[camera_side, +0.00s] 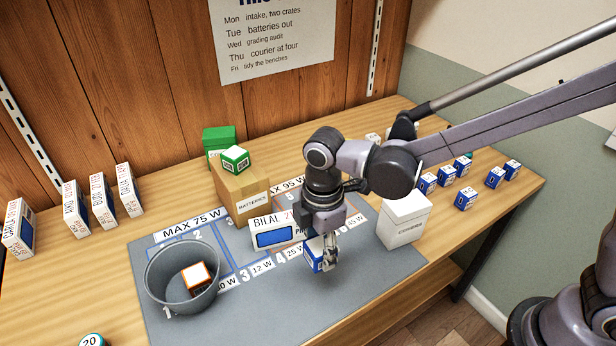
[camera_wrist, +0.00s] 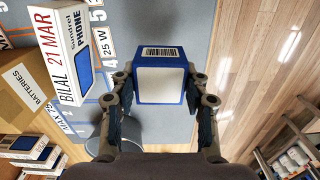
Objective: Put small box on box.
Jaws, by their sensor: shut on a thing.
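A small blue and white box (camera_side: 313,253) is between the fingers of my gripper (camera_side: 327,258). In the wrist view the small box (camera_wrist: 162,78) shows a white face and a barcode label, with a finger of my gripper (camera_wrist: 162,98) on each side. My gripper is shut on it. A larger white phone box marked BILAL (camera_side: 272,236) is just left of the held box in the side view. It also shows in the wrist view (camera_wrist: 62,50), apart from the fingers. I cannot tell how high the small box is above the mat.
A grey bin (camera_side: 160,275) holds an orange and white box (camera_side: 195,276). A brown BATTERIES box (camera_side: 240,195) carries a green box (camera_side: 235,158). A white box (camera_side: 404,222) stands right of my gripper. Several small blue boxes (camera_side: 465,199) are farther right. The front mat (camera_side: 340,300) is clear.

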